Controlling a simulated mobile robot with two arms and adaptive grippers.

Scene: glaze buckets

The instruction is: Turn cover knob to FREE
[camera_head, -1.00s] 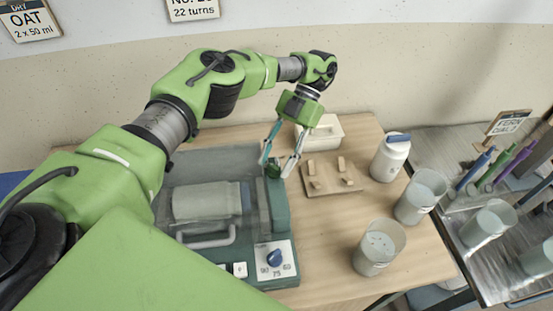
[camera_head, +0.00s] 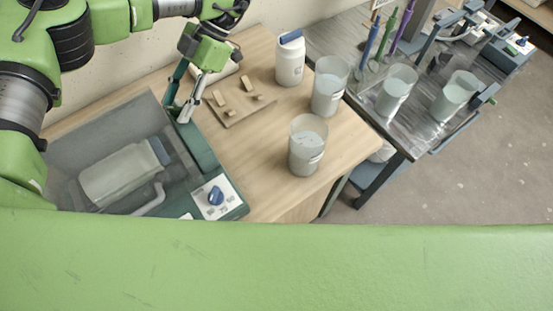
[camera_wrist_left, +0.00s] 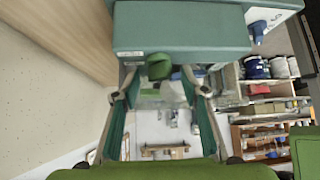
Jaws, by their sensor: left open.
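The teal machine (camera_head: 197,150) stands at the left of the wooden table, with a clear cover over a jar. Its green cover knob (camera_wrist_left: 159,66) shows in the left wrist view at the machine's edge, between the finger lines and beyond the fingertips in the picture. In the head view the knob is mostly hidden by my gripper, and I cannot read its setting. My left gripper (camera_head: 180,108) is open at the knob, its fingers on either side; contact cannot be told. It also shows in the wrist view (camera_wrist_left: 158,85). My right gripper is out of view.
A blue dial (camera_head: 216,195) sits on the machine's front panel. A wooden board with pegs (camera_head: 235,105), a white bottle with a blue lid (camera_head: 290,62) and two buckets (camera_head: 307,150) stand to the right. A grey table (camera_head: 340,40) holds more buckets.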

